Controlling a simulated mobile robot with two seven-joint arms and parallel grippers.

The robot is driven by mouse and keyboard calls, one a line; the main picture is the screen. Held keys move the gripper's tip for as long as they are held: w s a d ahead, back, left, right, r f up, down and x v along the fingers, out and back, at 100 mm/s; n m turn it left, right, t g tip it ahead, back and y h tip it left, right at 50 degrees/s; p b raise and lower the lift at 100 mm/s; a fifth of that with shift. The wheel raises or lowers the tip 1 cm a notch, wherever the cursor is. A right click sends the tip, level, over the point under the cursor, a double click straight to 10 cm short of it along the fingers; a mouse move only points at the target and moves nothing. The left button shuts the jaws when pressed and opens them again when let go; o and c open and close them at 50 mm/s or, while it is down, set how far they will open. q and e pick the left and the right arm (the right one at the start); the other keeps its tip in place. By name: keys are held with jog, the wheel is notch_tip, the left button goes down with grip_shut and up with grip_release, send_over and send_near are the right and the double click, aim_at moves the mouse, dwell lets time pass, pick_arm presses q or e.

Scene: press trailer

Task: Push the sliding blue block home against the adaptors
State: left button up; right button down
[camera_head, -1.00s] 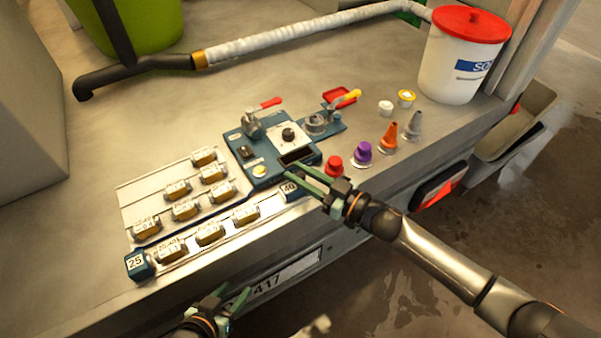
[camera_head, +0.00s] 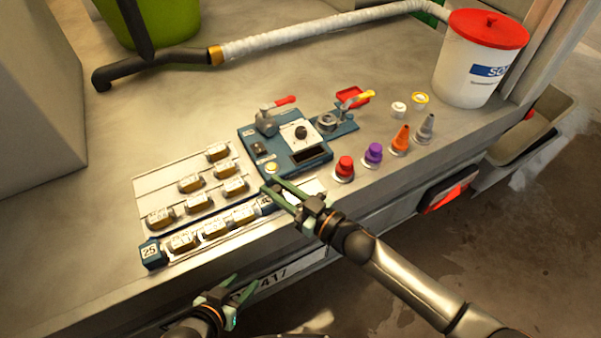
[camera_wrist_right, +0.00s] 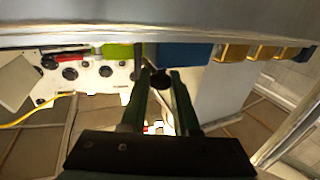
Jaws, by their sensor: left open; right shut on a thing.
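The sliding blue block (camera_head: 265,202) marked 40 sits on the front rail (camera_head: 300,191) of the press bed. It lies close against the right end of the front row of brass adaptors (camera_head: 214,228); no clear gap shows. The fixed blue block (camera_head: 151,253) marked 25 is at the row's left end. My right gripper (camera_head: 272,190) is shut at the sliding block and partly covers it. The right wrist view shows the block (camera_wrist_right: 185,54) and a dark round knob (camera_wrist_right: 160,80) between the fingers. My left gripper (camera_head: 245,283) is open and empty in front of the bed edge.
More adaptors (camera_head: 190,183) stand on the plate behind. The blue press unit (camera_head: 285,152) with a red-handled lever is behind the right gripper. Red (camera_head: 344,168), purple (camera_head: 373,153), orange and grey nozzles stand to the right. A white bucket (camera_head: 465,85) with red lid is at the back right.

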jog(key=shift+s+a, duration=0.3)
jog(key=shift+a, duration=0.25)
pick_arm(q)
jog(key=shift+w+d+r, duration=0.1)
jog(key=shift+w+r, duration=0.1)
jog(key=shift+w, duration=0.05)
pick_arm(e)
jog(key=shift+s+a, duration=0.1)
jog(key=c, duration=0.7)
grip_release()
pick_arm(q)
jog(key=shift+r, duration=0.1)
pick_arm(e)
jog(key=shift+o, duration=0.2)
pick_arm(q)
jog(key=shift+s+r+p, duration=0.1)
jog(key=shift+r+p, duration=0.2)
jog(key=shift+p, duration=0.3)
pick_arm(e)
jog(key=v, duration=1.2)
jog(key=shift+d, duration=0.2)
jog(key=shift+s, duration=0.1)
